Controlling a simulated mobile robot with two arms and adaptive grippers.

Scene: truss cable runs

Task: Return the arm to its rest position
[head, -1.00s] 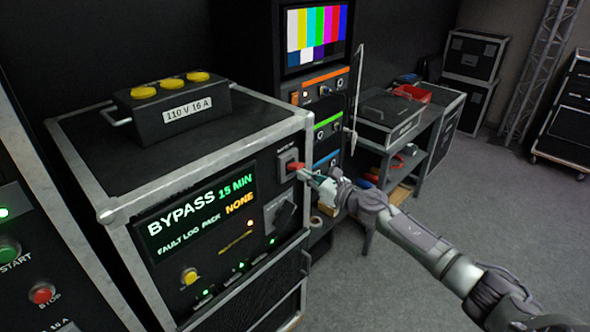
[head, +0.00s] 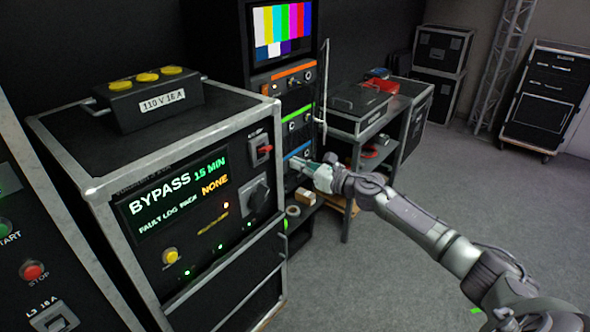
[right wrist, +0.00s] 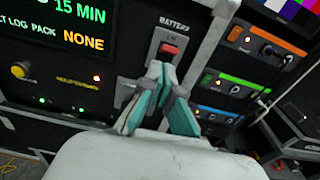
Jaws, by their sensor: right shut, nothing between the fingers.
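My right arm reaches in from the lower right of the head view. Its gripper (head: 298,162) is shut and empty, in the air to the right of the black flight-case cabinet (head: 235,125). In the right wrist view the teal fingertips (right wrist: 160,72) meet just below the red battery switch (right wrist: 169,50), with no clear sign of touching it. The red switch (head: 265,149) also shows uncovered in the head view, at the cabinet's upper right. The display (head: 180,190) reads BYPASS 15 MIN and FAULT LOG PACK NONE. My left gripper is not in view.
A black rotary knob (head: 259,195) sits below the switch. A rack with a colour-bar monitor (head: 282,32) stands behind the gripper. A workbench (head: 385,125) with a case is beyond the forearm. Open grey floor (head: 420,190) lies to the right.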

